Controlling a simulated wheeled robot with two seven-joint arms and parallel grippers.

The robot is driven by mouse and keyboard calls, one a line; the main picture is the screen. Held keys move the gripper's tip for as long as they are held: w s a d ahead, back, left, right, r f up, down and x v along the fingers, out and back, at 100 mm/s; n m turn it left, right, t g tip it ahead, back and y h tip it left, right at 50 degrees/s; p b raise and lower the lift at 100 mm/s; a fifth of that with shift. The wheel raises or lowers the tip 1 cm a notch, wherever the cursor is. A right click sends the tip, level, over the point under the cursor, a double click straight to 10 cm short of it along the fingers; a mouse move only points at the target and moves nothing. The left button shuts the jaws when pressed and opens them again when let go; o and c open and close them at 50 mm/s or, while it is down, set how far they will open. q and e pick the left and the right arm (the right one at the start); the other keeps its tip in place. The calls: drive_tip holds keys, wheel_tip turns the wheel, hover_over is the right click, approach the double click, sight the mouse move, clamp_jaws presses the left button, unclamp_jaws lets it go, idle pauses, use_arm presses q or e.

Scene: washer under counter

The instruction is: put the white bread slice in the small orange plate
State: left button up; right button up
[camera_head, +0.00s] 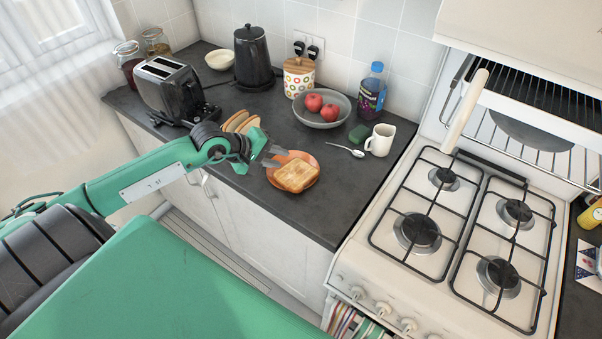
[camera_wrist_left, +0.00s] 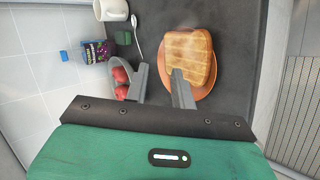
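A golden-brown slice of bread (camera_head: 296,175) lies on the small orange plate (camera_head: 272,180) near the counter's front edge. In the left wrist view the slice (camera_wrist_left: 188,58) covers most of the plate (camera_wrist_left: 206,90), whose rim shows around it. My left gripper (camera_head: 278,157) is just left of the plate, its fingers apart with nothing between them. In the left wrist view one finger of the gripper (camera_wrist_left: 160,70) overlaps the edge of the slice; I cannot tell whether they touch. More bread slices (camera_head: 240,122) lie behind my left wrist, partly hidden. My right gripper is not in view.
A toaster (camera_head: 172,88), black kettle (camera_head: 253,56) and grey bowl with red apples (camera_head: 320,125) stand behind. A spoon (camera_head: 345,150), green sponge (camera_head: 358,134), blue-capped bottle (camera_head: 372,90) and white mug (camera_head: 380,140) are to the right, before the gas stove (camera_head: 455,225).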

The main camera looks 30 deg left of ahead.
use_arm(q)
wheel_tip(320, 180, up, 8)
drive_tip(key=s+a+p, duration=0.1)
drive_tip(key=s+p, duration=0.1)
drive_tip(key=p, duration=0.1)
